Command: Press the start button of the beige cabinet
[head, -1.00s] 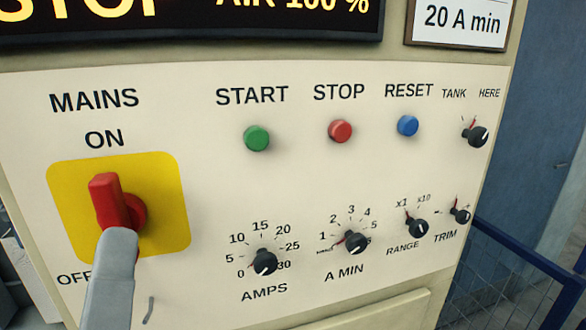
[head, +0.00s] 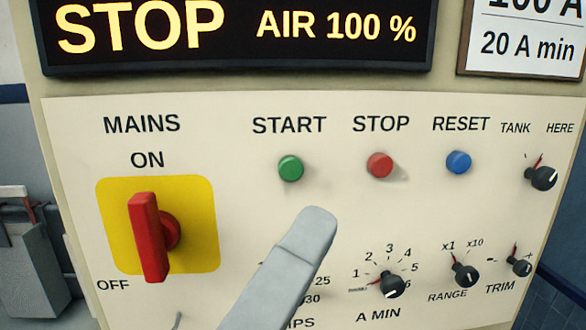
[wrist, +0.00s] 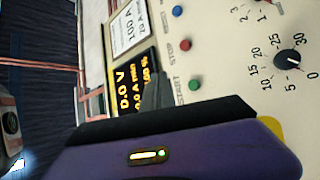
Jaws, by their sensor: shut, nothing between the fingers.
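The beige cabinet (head: 235,240) fills the head view. Its green START button (head: 290,168) sits under the word START, left of the red STOP button (head: 380,165) and the blue RESET button (head: 458,162). My gripper (head: 318,218) is shut and empty, its grey tip below and slightly right of the green button, apart from it in the picture. The tip covers most of the AMPS dial. In the wrist view the green button (wrist: 195,85) shows just right of my gripper's dark fingers (wrist: 154,90). I cannot tell how far the tip is from the panel.
A red MAINS switch (head: 150,237) stands out from a yellow plate at the left, its handle upright toward ON. Black knobs (head: 391,285) line the lower panel. The display (head: 235,35) above reads STOP and AIR 100 %. A framed card (head: 525,40) hangs at the upper right.

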